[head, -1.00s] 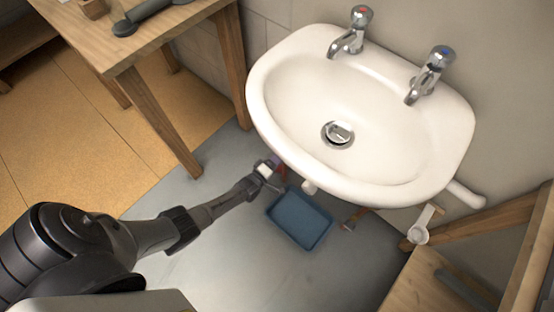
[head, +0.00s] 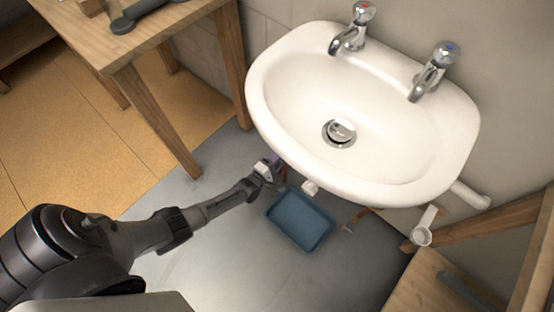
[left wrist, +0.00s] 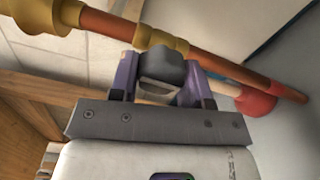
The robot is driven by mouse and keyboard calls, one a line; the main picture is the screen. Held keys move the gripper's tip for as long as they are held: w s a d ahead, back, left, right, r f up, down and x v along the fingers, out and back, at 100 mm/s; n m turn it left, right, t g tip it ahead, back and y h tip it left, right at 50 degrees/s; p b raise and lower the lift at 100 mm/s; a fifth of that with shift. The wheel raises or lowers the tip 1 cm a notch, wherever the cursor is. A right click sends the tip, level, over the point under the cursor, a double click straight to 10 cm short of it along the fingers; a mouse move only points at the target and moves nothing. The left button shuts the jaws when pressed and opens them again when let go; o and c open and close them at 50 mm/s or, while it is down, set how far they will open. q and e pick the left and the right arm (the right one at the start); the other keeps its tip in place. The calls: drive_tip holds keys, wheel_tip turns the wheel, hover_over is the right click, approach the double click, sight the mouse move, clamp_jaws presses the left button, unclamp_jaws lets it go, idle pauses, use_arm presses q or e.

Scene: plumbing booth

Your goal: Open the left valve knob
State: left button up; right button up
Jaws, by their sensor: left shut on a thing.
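My left gripper (head: 272,168) reaches in low under the front left rim of the white sink. In the left wrist view its two purple fingers (left wrist: 162,82) stand on either side of a dark grey block, which looks like the valve knob (left wrist: 162,66), and they are shut on it. Just behind the block is a brass valve fitting (left wrist: 160,36) on a copper pipe (left wrist: 215,66). The fingers hide part of the block, so I cannot tell how far it is turned. My right gripper is not in view.
The white sink (head: 290,150) with two chrome taps overhangs the gripper. A blue tray (head: 300,218) lies on the grey floor mat just right of it. A wooden table (head: 140,50) stands at left. A red cone-shaped part (left wrist: 257,102) sits beside the pipe.

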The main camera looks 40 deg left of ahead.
use_arm(q)
drive_tip(key=o, duration=0.9)
drive_tip(key=shift+s, duration=0.15)
drive_tip(key=s+p, duration=0.5)
drive_tip(key=s, duration=0.8)
drive_tip(key=shift+s+d, duration=0.15)
drive_tip(key=shift+s, duration=0.2)
